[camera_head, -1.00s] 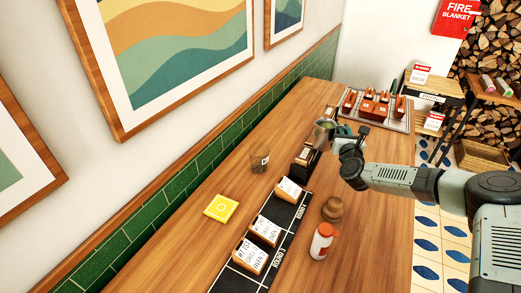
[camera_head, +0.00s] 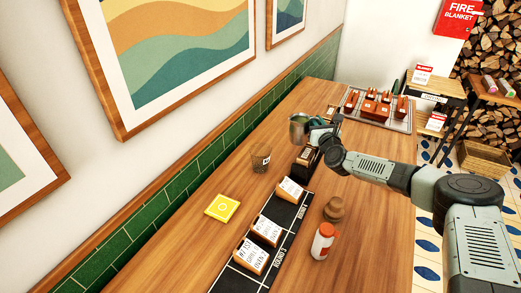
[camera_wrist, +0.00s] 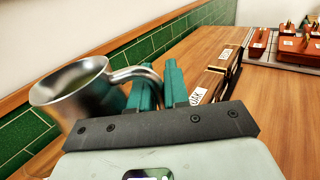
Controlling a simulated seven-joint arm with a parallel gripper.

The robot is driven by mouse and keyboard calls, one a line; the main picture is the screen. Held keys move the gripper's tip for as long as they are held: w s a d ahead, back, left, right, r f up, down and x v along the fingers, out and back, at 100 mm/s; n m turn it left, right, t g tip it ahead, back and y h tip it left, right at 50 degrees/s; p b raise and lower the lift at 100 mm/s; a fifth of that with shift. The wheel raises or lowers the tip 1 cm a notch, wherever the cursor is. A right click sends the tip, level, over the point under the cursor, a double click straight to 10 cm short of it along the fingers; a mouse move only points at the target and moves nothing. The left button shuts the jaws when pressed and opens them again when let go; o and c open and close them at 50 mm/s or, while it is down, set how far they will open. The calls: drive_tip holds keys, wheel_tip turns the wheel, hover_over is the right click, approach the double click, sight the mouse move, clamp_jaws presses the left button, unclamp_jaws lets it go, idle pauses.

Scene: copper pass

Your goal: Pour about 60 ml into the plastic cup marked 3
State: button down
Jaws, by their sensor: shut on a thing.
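A metal jug (camera_head: 298,131) is held by its handle in my gripper (camera_head: 318,123), above the table and to the upper right of the cup in the head view. The jug looks roughly upright there. In the wrist view the jug (camera_wrist: 72,98) is at the left, its handle between the teal fingers of my gripper (camera_wrist: 158,86). Its contents cannot be made out. A clear brownish plastic cup (camera_head: 260,160) stands on the table with a small white label; its mark is too small to read. The cup does not show in the wrist view.
A dark box with a label (camera_head: 305,160) stands right of the cup. A yellow square (camera_head: 222,207) and a black mat with cards (camera_head: 272,251) lie nearer. A red-white bottle (camera_head: 322,241) and wooden object (camera_head: 334,210) stand right. A tray (camera_head: 392,122) is far back.

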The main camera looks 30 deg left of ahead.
sight(292, 119)
drive_tip(key=shift+s+a+r+n, duration=0.25)
drive_tip(key=shift+s+a+n, duration=0.2)
drive_tip(key=shift+n, duration=0.45)
drive_tip(key=shift+s+a+r+n, duration=0.25)
drive_tip(key=shift+a+n, duration=0.3)
drive_tip(key=shift+n, duration=0.35)
drive_tip(key=s+a+n, duration=0.2)
drive_tip(key=a+n, duration=0.1)
drive_tip(key=shift+s+r+n, duration=0.2)
drive_tip(key=shift+n, duration=0.1)
drive_tip(key=shift+s+a+r+n, duration=0.25)
drive_tip(key=shift+a+r+n, duration=0.1)
drive_tip(key=shift+r+n, duration=0.4)
drive_tip(key=shift+s+a+f+n, duration=0.15)
drive_tip(key=shift+n, duration=0.4)
drive_tip(key=shift+s+a+n, duration=0.45)
drive_tip(key=shift+a+n, duration=0.15)
drive_tip(key=shift+n, duration=0.6)
drive_tip(key=shift+s+a+r+n, duration=0.35)
drive_tip(key=shift+a+r+n, duration=0.1)
drive_tip(key=shift+n, duration=0.35)
drive_tip(key=shift+s+a+r+n, duration=0.25)
drive_tip(key=shift+s+a+n, duration=0.25)
drive_tip(key=shift+a, duration=0.15)
